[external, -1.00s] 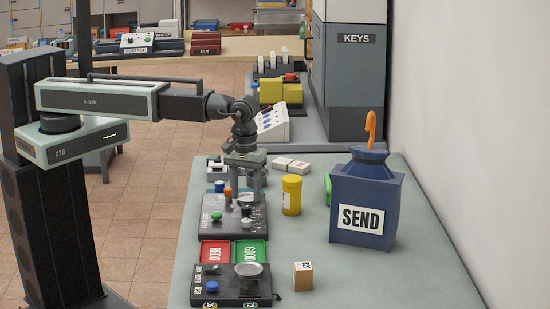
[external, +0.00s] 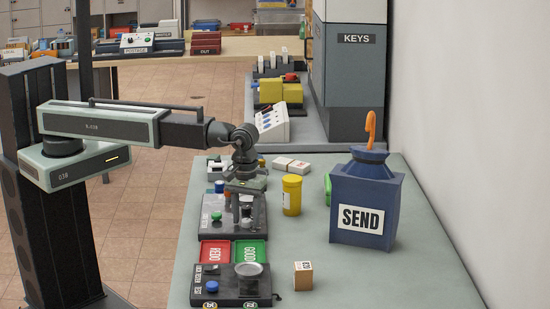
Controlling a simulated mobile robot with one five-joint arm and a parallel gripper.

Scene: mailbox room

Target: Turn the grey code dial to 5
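The dark control panel (external: 212,229) lies on the table under my gripper, with a green knob (external: 216,216) and a blue knob (external: 219,187) along its left side. My gripper (external: 246,216) points straight down over the right part of this panel, its fingertips low and close to the panel's face. The two fingers stand apart. The grey code dial is not clearly seen; the gripper covers the part of the panel where a pale grey round part showed earlier. I cannot tell whether the fingers touch or hold it, nor read its setting.
Red (external: 215,252) and green (external: 250,252) trays lie in front of the panel, then a dark scale unit (external: 233,290). A yellow bottle (external: 291,197) stands close to the right of the gripper. A blue SEND sack (external: 365,205) stands further right.

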